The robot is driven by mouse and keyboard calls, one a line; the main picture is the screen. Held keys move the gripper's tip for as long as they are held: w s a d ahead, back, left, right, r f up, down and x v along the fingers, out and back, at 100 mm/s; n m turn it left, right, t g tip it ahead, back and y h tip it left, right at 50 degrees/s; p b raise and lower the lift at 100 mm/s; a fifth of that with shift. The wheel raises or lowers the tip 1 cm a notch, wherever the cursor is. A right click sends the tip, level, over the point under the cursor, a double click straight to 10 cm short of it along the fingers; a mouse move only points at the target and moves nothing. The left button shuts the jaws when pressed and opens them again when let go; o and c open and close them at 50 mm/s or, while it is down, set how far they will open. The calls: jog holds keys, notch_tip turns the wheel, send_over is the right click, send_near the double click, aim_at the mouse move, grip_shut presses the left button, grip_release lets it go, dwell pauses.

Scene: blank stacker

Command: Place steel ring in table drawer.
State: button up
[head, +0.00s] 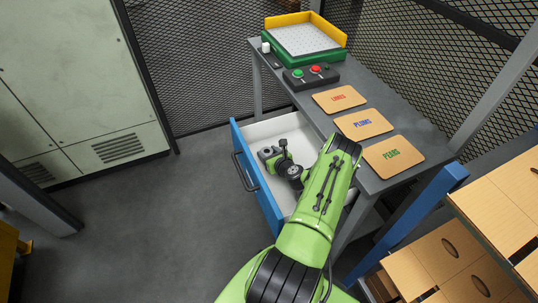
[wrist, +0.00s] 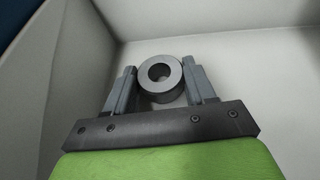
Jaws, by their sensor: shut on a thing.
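The steel ring (wrist: 177,78) is a thick grey ring with a round hole. In the wrist view it sits between the two fingers of my gripper (wrist: 159,78), which is shut on it. The table drawer (head: 254,190) is pulled out; it has a blue front, a dark handle and a white inside. The drawer's pale inside (wrist: 235,60) fills most of the wrist view. I cannot tell whether the ring touches the drawer floor.
The grey table (head: 395,120) above the drawer holds a green and yellow tray (head: 305,40), a button box (head: 311,76) and three labelled boards (head: 363,124). Wooden drawers (head: 440,255) stand at the lower right. A pale cabinet (head: 85,80) is at the left. The floor between is clear.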

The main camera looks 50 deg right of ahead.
jog(key=shift+f, duration=0.1)
jog(key=o, duration=1.2)
jog(key=shift+o, duration=0.2)
jog(key=shift+s+r, duration=0.15)
jog(key=shift+r, duration=0.15)
jog(key=p+v, duration=0.3)
jog(key=v, duration=0.8)
jog(key=shift+s+a, duration=0.3)
